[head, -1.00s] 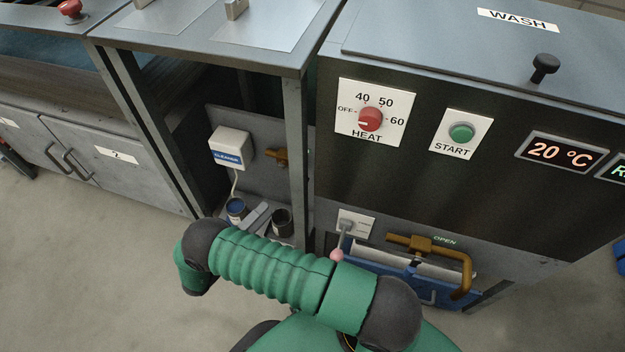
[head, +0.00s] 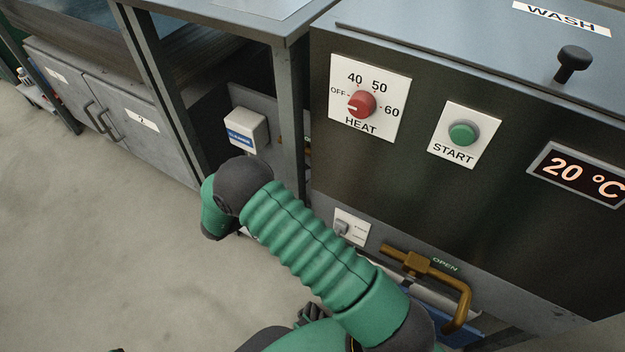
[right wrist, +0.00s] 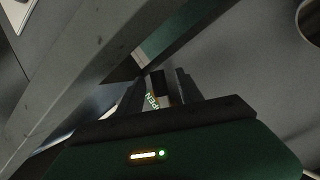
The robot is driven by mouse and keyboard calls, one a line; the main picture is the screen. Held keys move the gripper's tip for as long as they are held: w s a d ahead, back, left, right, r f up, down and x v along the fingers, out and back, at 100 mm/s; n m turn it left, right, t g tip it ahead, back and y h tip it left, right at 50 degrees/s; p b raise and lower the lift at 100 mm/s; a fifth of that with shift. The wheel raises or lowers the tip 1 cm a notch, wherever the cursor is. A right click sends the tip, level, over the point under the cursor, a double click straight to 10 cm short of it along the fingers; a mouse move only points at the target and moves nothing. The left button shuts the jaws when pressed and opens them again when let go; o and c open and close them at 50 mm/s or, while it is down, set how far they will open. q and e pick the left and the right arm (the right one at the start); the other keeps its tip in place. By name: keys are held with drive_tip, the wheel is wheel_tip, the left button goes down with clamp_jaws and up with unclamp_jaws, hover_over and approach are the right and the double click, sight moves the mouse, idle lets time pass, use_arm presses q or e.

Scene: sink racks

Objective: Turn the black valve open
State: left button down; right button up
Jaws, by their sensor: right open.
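In the right wrist view a small black block (right wrist: 158,84) shows between my fingers, beside a green OPEN label (right wrist: 151,102). I cannot tell for sure that it is the black valve's handle. My right gripper (right wrist: 159,92) is open, its two dark fingers on either side of that block, with no clear contact. In the head view my green ribbed arm crosses the middle and hides part of the space under the counter. No black valve can be made out there. My left gripper is not in view.
A brass pipe valve (head: 416,262) sits low on the wash machine (head: 380,180), near another OPEN label. A white cleaner box (head: 246,130) is on the panel under the counter. A grey post (head: 290,110) stands beside it. The floor at left is clear.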

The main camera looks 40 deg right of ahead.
drive_tip(key=shift+s+d+r+b, duration=0.1)
drive_tip(key=shift+s+d+b, duration=0.15)
drive_tip(key=shift+d, duration=0.6)
drive_tip(key=shift+s+d+b, duration=0.1)
drive_tip(key=shift+d+b, duration=0.2)
drive_tip(key=shift+d, duration=0.55)
clamp_jaws()
